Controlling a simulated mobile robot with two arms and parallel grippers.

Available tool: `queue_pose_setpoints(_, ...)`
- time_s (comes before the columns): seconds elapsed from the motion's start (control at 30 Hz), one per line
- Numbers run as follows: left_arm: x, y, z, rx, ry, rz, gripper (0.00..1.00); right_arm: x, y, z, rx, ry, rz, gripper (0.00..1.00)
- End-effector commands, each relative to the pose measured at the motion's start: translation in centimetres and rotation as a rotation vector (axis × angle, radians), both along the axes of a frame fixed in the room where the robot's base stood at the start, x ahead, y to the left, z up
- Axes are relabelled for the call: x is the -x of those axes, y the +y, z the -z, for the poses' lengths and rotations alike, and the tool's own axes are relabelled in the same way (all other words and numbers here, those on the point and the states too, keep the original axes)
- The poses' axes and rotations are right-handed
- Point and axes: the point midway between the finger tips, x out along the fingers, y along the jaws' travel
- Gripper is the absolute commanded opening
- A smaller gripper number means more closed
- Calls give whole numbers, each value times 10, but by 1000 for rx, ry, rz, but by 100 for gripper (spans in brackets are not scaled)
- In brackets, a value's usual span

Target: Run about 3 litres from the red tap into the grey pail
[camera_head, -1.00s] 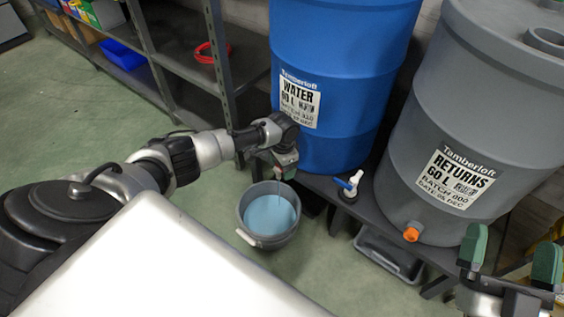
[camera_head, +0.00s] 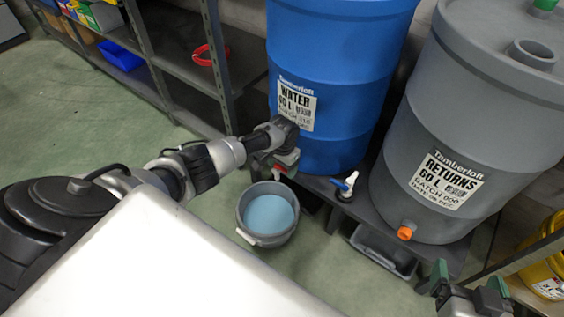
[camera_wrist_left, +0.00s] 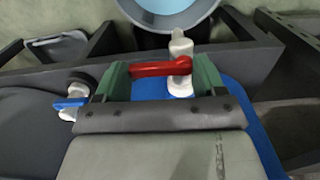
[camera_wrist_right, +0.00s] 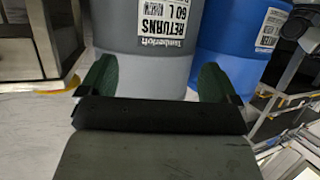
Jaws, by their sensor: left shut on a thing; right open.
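The grey pail (camera_head: 243,222) stands on the floor below the blue water drum (camera_head: 322,140), with light blue water in it. Its rim also shows at the top of the left wrist view (camera_wrist_left: 140,20). My left gripper (camera_head: 284,166) is shut on the red tap's handle (camera_wrist_left: 160,68). The handle lies crosswise to the white spout (camera_wrist_left: 180,48), which points toward the pail. In the head view the gripper mostly hides this tap, and I see no stream below it. My right gripper (camera_head: 469,281) is open and empty, in front of the grey returns drum (camera_wrist_right: 145,65).
The returns drum has an orange outlet (camera_head: 405,233). A dark tray (camera_head: 385,250) sits under the bench. Shelving stands at left, and a yellow container (camera_head: 545,278) at right. The floor left of the pail is clear.

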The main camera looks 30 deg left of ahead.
Motion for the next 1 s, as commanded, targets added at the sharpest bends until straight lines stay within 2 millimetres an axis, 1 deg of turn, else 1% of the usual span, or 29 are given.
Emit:
queue_pose_setpoints(0.2,-1,-1,-1,1,-2,-36,46,5,-3,7,16,67,4,92)
queue_pose_setpoints(0.63,-2,-1,0,2,-3,-45,46,6,-3,9,19,78,6,92)
queue_pose_setpoints(0.67,-2,-1,0,2,-3,-45,75,6,-3,9,19,78,6,92)
queue_pose_setpoints(0.8,-2,-1,0,1,-2,-44,96,6,-3,9,19,78,6,92)
queue_pose_setpoints(1.0,-1,0,0,1,-1,-43,96,6,-3,9,18,77,5,92)
